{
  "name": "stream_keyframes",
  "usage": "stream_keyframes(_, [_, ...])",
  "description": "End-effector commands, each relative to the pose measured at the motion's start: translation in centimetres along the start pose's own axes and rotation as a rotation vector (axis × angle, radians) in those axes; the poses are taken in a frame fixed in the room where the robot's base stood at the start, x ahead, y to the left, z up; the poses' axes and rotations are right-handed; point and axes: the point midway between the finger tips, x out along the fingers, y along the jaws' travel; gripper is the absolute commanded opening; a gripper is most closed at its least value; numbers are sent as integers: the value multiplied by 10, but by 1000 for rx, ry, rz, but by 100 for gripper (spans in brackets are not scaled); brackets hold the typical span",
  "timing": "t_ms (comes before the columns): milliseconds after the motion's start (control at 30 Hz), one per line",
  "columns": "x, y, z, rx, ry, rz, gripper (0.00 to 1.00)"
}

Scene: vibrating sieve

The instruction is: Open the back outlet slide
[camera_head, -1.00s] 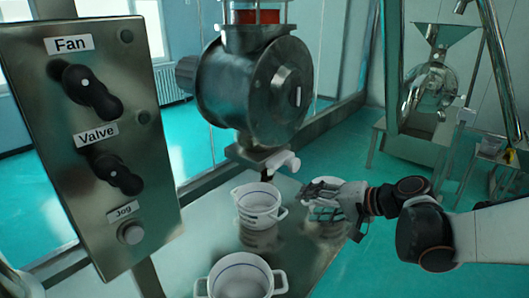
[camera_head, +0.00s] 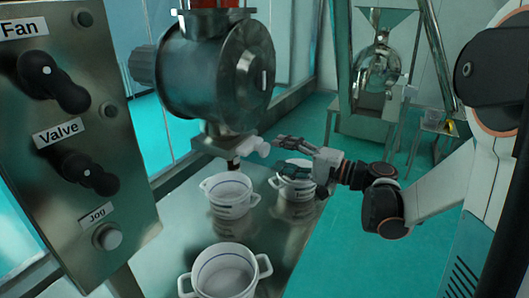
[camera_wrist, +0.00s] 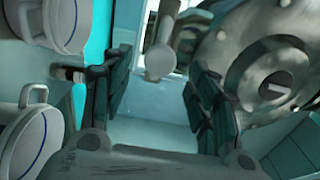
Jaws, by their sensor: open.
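A pale handle (camera_head: 258,147) sticks out to the right of the outlet under the round metal housing (camera_head: 225,80); I take it for the outlet slide. In the wrist view a pale rounded handle (camera_wrist: 160,60) shows beyond and between the fingers. My gripper (camera_head: 278,162) is open and empty, just right of the handle and above a pot, with its fingers pointing left toward the outlet. It also shows in the wrist view (camera_wrist: 155,98), with clear space between its fingers. I cannot tell from here how far the slide is drawn out.
White pots stand on the metal table (camera_head: 180,242): one under the outlet (camera_head: 228,197), one below my gripper (camera_head: 297,186) and one in front (camera_head: 225,275). A control panel (camera_head: 70,140) with Fan, Valve and Jog controls stands at left. A metal machine (camera_head: 378,70) stands at the back right.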

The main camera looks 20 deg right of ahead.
Motion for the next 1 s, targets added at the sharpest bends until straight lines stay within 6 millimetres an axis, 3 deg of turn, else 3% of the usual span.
stream_keyframes(100, [23, 1, 1, 0, -4, 0, 54])
stream_keyframes(300, [48, 1, 1, 0, -3, 0, 54])
stream_keyframes(733, [58, 0, 0, 0, 0, 1, 54])
stream_keyframes(1000, [57, 0, 0, 0, 0, 1, 0])
